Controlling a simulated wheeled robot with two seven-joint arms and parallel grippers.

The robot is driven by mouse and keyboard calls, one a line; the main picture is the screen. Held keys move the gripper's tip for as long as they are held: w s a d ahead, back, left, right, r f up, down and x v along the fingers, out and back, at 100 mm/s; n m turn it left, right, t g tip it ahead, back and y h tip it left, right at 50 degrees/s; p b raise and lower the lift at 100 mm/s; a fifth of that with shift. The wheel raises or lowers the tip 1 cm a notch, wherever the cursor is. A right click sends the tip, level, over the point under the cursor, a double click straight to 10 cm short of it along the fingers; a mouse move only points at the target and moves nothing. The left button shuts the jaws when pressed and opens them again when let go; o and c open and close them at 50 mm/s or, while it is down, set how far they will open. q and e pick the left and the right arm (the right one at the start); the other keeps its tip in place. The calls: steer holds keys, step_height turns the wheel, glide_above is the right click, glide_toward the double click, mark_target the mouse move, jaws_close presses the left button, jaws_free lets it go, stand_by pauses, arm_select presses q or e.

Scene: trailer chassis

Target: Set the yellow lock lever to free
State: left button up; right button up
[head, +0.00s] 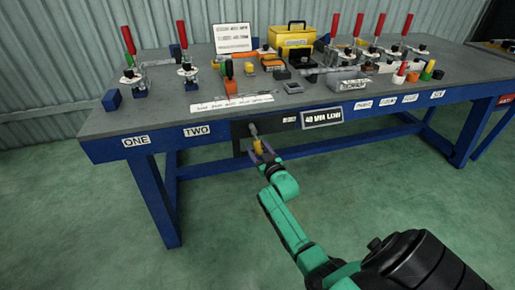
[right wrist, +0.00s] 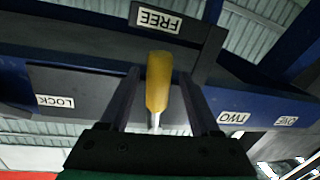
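The yellow lock lever (head: 258,146) is at the front edge of the blue workbench, on a metal shaft below a dark panel. In the head view its yellow handle hangs downward. My right gripper (head: 264,155) is at the handle. In the right wrist view the yellow handle (right wrist: 159,82) stands between the two fingers of my right gripper (right wrist: 160,85), with a gap on each side, so the fingers are open around it. Its tip is near an upside-down FREE label (right wrist: 157,19). A LOCK label (right wrist: 55,102) is at the left there. My left gripper is not in view.
The workbench (head: 120,122) carries toggle clamps with red handles, a yellow box (head: 292,40) and small parts. Labels ONE (head: 136,140) and TWO (head: 197,131) mark its front edge. The green floor (head: 90,220) in front is open.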

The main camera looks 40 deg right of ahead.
steer(key=shift+s, duration=0.15)
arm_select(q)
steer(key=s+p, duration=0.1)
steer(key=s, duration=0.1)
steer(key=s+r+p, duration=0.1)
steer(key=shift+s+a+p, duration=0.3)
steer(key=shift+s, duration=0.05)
arm_select(e)
steer(key=s+a, duration=0.2)
steer(key=s, duration=1.2)
steer(key=shift+a+r, duration=0.2)
steer(key=shift+a, duration=0.1)
steer(key=shift+f, duration=0.1)
